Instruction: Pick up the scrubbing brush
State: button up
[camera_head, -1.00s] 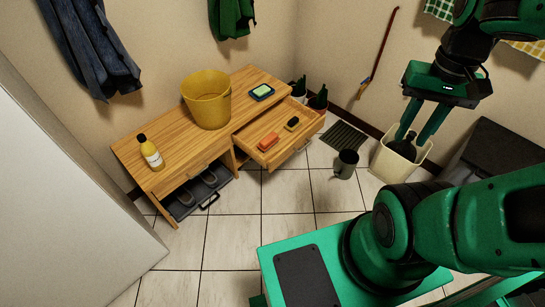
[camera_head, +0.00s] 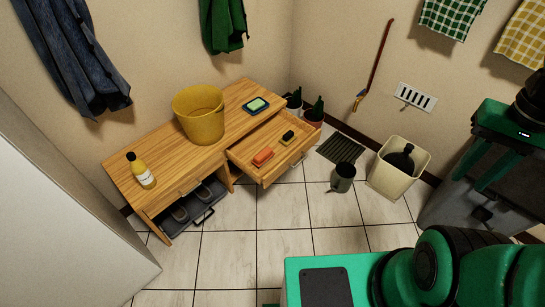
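Two small blocks lie in the open drawer (camera_head: 241,162) of the wooden bench: an orange-red one (camera_head: 263,156) near its left front and a yellow one with a dark layer (camera_head: 288,137) further right. Either could be the scrubbing brush; they are too small to tell. My gripper (camera_head: 468,184) is at the right edge, far from the drawer, pointing down. Its two green fingers are apart with nothing seen between them.
The wooden bench (camera_head: 125,178) carries a yellow bucket (camera_head: 199,118), a bottle (camera_head: 141,172) and a blue dish with a green block (camera_head: 256,105). A watering can (camera_head: 343,177) and a cream bin (camera_head: 392,182) stand on the floor. Tiles before the drawer are clear.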

aim_at(260, 159)
jog(key=k, duration=0.6)
jog(key=u, duration=0.55)
jog(key=i, duration=1.75)
jog(key=z, duration=0.25)
